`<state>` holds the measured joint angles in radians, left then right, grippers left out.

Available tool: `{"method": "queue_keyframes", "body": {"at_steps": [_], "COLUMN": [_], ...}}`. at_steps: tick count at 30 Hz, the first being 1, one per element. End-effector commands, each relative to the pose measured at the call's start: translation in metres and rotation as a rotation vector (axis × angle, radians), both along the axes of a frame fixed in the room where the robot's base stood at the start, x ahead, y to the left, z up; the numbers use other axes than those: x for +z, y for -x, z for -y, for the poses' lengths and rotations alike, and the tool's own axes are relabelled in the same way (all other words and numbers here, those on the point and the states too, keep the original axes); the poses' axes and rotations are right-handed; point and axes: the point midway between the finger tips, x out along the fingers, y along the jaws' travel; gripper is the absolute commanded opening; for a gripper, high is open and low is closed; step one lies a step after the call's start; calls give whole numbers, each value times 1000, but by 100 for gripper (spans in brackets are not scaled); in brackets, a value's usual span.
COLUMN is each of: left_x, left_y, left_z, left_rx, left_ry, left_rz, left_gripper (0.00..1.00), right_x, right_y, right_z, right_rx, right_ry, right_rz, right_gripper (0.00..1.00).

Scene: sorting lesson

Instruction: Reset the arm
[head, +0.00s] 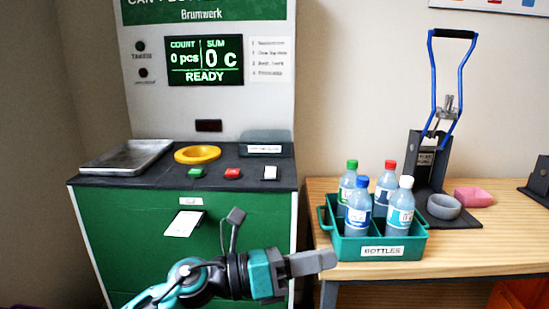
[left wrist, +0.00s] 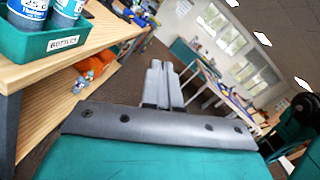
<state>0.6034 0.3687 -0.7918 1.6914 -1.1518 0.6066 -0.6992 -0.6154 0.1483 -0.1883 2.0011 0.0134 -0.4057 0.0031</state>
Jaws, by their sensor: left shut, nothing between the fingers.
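My left gripper (head: 312,263) reaches in from the lower left of the head view, in front of the green machine. Its fingers point right and are closed together with nothing between them. In the left wrist view the shut fingers (left wrist: 157,85) stand in the middle, over open floor. The gripper is near the front left of the wooden table and touches nothing that I can see. My right gripper is not in view.
The green deposit machine (head: 150,225) stands behind my left arm; its screen (head: 205,62) reads READY. A green crate (head: 345,245) with several bottles stands on the wooden table (head: 480,245) at right. A can press (head: 428,160) stands behind it.

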Motion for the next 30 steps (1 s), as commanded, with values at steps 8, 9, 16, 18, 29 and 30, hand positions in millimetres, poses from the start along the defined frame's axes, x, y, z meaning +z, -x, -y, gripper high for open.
{"method": "queue_keyframes", "body": {"at_steps": [8,9,16,18,29,30], "left_x": [-28,-40,-138,-172,-269,-271], "left_y": [-12,-13,14,35,142,145], "left_z": [-62,-76,-157,-181,-241,-243], "left_rx": [270,313,600,698,1025,1032], "left_ry": [593,675,1146,1291,1767,1782], "left_rz": [-814,-928,-1565,-1738,-2201,-2213], "left_gripper": [0,0,0,0,0,0], "right_x": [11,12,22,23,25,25], "right_y": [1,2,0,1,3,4], "right_z": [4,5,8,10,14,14], "right_rx": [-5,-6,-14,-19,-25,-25], "right_ry": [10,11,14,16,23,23], "right_rz": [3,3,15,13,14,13], "right_gripper": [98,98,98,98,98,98]}}
